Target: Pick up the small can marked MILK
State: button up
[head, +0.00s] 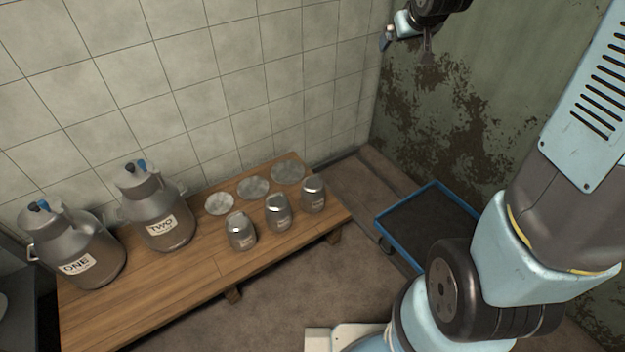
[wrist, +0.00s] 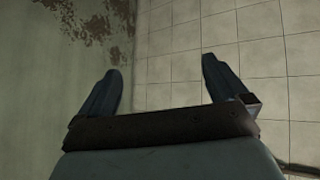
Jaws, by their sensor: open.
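Three small metal cans stand in a row on the wooden bench: a left can (head: 241,232), a middle can (head: 278,213) and a right can (head: 313,195). Each has a small pale label, too small to read surely, so I cannot tell which says MILK. My gripper (wrist: 162,80) is open and empty in the wrist view, its two blue fingers spread apart against the wall. In the head view my arm's end is at the top, partly cut off, high up and right of the cans. No can shows in the wrist view.
Large milk cans marked ONE (head: 78,262) and TWO (head: 160,222) stand on the left of the bench (head: 150,300). Several round metal discs lie behind the small cans, such as one disc (head: 219,204). A blue-rimmed cart (head: 432,184) stands right. Tiled wall is behind the bench.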

jog(key=w+a+f+n+t+y, duration=0.1)
jog(key=w+a+f, duration=0.1)
jog(key=w+f, duration=0.55)
jog(key=w+a+f+n+t+y, duration=0.1)
jog(key=w+a+f, duration=0.2)
jog(key=w+f, duration=0.45)
jog(key=w+a+f+n+t+y, duration=0.1)
jog(key=w+a+f, duration=0.1)
jog(key=f, duration=0.8)
jog(key=w+a+f+n+y, duration=0.1)
jog(key=w+a+f+y, duration=0.15)
jog(key=f, duration=0.65)
jog(key=t+y, duration=0.3)
jog(key=t, duration=0.1)
send_near(315, 185)
jog(key=r+x, duration=0.1)
jog(key=x, duration=0.4)
jog(key=shift+m, duration=0.4)
jog(key=shift+r+x, duration=0.25)
jog(key=shift+x, duration=1.05)
jog(key=shift+r+x, duration=0.25)
jog(key=shift+x, duration=1.1)
jog(key=shift+c, duration=0.5)
